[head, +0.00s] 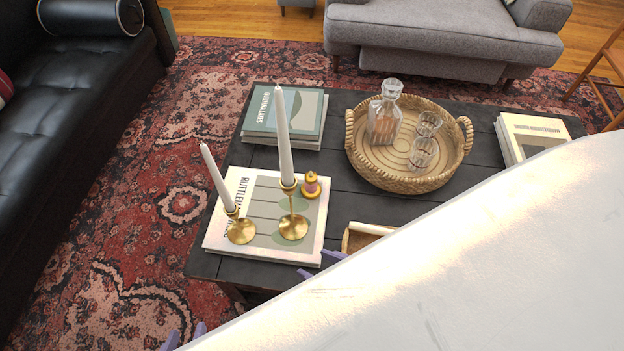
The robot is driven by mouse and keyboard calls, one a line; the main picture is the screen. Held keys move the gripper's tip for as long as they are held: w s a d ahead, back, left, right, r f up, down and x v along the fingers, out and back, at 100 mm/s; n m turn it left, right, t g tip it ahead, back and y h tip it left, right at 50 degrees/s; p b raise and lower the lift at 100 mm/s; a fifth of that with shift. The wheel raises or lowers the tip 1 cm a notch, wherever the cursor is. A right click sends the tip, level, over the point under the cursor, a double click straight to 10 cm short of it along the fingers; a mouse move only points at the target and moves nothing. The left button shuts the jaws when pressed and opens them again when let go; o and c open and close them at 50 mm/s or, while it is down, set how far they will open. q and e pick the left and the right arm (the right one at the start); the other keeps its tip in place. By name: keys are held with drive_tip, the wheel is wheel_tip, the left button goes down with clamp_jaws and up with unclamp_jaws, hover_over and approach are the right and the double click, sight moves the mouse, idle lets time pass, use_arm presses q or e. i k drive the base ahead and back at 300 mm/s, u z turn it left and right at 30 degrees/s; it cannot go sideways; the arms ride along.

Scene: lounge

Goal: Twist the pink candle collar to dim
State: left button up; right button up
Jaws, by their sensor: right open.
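The small candle with a pink collar (311,183) and gold base stands upright on the white book, just right of the taller brass candlestick. My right gripper (319,264) shows only as lavender fingertips at the table's front edge, below the book. It is open, apart from the candle and nearer to me. My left gripper (186,336) shows only as two lavender fingertips, spread apart, at the bottom left over the rug. A large white surface across the lower right hides the rest of both grippers.
Two brass candlesticks with tall white candles, one short (240,230) and one tall (294,227), stand left of the small candle on the white book (275,253). A wicker tray (365,168) holds a decanter and glasses. Other books (284,118) lie at the back left and right.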

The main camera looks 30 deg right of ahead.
sight(310, 177)
drive_tip(key=z, duration=1.65)
drive_tip(key=k, duration=0.5)
drive_tip(key=u, duration=1.45)
